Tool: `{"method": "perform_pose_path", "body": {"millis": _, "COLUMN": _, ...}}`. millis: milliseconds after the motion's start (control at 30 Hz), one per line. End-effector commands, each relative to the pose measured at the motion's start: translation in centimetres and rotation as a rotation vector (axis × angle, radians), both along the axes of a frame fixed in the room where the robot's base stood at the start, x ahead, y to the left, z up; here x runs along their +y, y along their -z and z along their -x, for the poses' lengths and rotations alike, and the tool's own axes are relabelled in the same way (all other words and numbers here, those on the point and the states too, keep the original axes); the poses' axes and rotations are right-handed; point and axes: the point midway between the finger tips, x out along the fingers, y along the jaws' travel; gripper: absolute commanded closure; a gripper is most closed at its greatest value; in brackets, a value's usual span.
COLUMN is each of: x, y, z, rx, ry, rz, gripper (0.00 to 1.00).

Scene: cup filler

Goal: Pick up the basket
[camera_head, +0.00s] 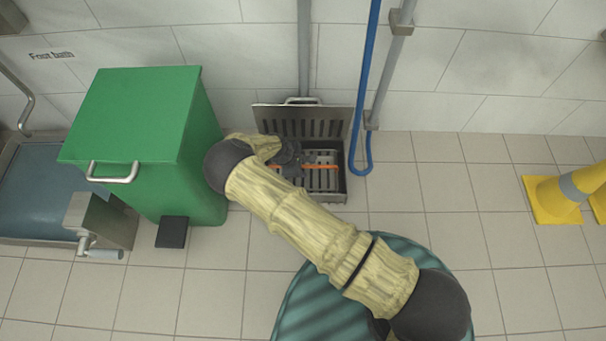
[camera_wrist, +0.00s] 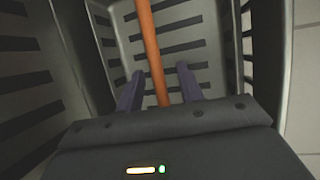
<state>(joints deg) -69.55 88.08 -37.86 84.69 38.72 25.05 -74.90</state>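The basket is a dark grey slotted container with an orange-brown bar handle across it. In the head view the basket (camera_head: 325,182) sits low in a floor drain, and its handle (camera_head: 322,167) shows to the right of my gripper (camera_head: 296,163). In the wrist view the handle (camera_wrist: 149,42) runs down between the two fingers of my gripper (camera_wrist: 158,85), with the slotted basket wall (camera_wrist: 180,47) behind. The fingers are apart, with a gap on each side of the handle. I cannot tell whether the fingertips are above it or level with it. My arm hides the basket's left part.
The drain's slotted lid (camera_head: 325,122) stands raised against the wall. A green bin (camera_head: 140,115) is close on the left. A blue hose (camera_head: 364,85) and pipes hang at the right. A teal ribbed barrel (camera_head: 310,305) is below my arm. Yellow signs (camera_head: 553,200) stand far right.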

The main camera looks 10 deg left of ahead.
Motion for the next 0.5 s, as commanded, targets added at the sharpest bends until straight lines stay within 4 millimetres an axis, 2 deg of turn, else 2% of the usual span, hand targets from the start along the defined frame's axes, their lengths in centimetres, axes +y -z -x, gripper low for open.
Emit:
{"method": "perform_pose_path", "body": {"millis": 400, "x": 0.02, "y": -0.09, "z": -0.01, "rx": 0.000, "ry": 0.000, "rz": 0.000, "gripper": 0.63}}
{"method": "perform_pose_path", "body": {"millis": 500, "x": 0.02, "y": -0.09, "z": -0.01, "rx": 0.000, "ry": 0.000, "rz": 0.000, "gripper": 0.80}}
